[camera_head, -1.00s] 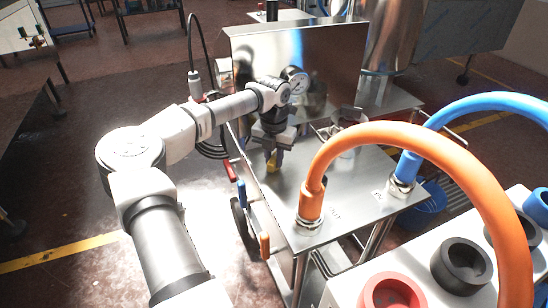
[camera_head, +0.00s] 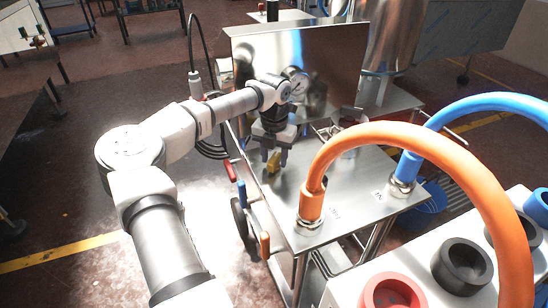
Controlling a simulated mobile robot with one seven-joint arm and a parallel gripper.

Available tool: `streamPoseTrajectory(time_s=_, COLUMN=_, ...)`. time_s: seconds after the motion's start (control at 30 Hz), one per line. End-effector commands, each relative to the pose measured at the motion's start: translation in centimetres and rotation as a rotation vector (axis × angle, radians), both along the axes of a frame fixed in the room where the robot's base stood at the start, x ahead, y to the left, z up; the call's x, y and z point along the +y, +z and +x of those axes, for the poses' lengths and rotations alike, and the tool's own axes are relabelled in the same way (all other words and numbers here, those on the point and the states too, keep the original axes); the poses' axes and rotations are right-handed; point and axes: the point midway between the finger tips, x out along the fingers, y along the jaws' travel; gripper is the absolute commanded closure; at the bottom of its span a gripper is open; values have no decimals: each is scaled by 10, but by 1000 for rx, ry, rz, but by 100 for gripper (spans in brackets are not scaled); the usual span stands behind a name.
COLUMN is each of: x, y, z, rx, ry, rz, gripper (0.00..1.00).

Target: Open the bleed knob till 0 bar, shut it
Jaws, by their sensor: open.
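My gripper (camera_head: 274,155) points down over the steel cart top (camera_head: 300,190), below the wrist at the panel's front. Its fingers are open, one on each side of a small yellow knob (camera_head: 273,163), probably the bleed knob. I cannot tell whether the fingers touch it.
An orange hose (camera_head: 400,135) and a blue hose (camera_head: 490,100) arch over the cart's right side. Red, blue and orange handles (camera_head: 265,243) line its left edge. A grey block with round sockets (camera_head: 460,265) stands at the front right.

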Motion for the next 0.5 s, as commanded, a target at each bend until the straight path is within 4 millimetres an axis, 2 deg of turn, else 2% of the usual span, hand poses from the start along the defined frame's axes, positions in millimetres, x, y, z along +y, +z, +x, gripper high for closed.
streamPoseTrajectory(time_s=0.5, x=0, y=106, z=1, rx=-4, ry=1, rz=1, gripper=58)
